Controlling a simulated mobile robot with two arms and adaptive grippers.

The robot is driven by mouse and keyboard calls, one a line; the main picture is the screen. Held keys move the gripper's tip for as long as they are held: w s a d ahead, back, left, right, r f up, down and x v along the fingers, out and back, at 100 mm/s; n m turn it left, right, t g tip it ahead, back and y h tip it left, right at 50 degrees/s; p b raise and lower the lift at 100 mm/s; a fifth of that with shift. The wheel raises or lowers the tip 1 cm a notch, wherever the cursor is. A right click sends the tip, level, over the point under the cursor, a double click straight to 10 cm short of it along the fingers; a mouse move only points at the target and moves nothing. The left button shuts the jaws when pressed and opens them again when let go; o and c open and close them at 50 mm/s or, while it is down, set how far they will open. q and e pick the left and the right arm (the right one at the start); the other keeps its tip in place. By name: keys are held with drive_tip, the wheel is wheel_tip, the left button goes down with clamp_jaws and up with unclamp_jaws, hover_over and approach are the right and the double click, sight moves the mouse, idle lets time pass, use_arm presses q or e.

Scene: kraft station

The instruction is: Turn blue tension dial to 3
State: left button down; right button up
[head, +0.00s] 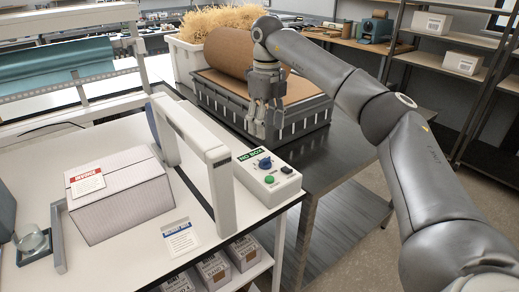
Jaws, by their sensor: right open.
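A small white control box (272,176) with a green "NO BOX" display sits on the right edge of the white table. The blue dial (265,162) is on its top face, with a green button and a black switch nearer the front. The dial's setting is too small to read. My right gripper (262,128) points down with its fingers apart, empty, beyond and above the control box and in front of the grey crate. It is apart from the dial. My left gripper is not in view.
A white strapping arch (221,185) stands just left of the control box. A wrapped carton (117,193) with a red-headed label lies on the table further left. A grey crate (292,126) holding a kraft paper roll (229,52) stands behind. A dark metal table (335,150) lies right.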

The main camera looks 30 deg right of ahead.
hover_over(266, 159)
drive_tip(key=f, duration=0.4)
drive_tip(key=shift+s+d+f+p, duration=0.1)
drive_tip(key=shift+s+f+p, duration=0.1)
drive_tip(key=shift+f+p, duration=0.15)
drive_tip(key=f, duration=0.3)
drive_tip(key=shift+w+p, duration=0.25)
drive_tip(key=shift+p, duration=0.05)
wheel_tip(266, 159, down, 2)
drive_tip(key=shift+f, duration=0.2)
drive_tip(key=shift+c, duration=0.6)
drive_tip(key=c, duration=0.9)
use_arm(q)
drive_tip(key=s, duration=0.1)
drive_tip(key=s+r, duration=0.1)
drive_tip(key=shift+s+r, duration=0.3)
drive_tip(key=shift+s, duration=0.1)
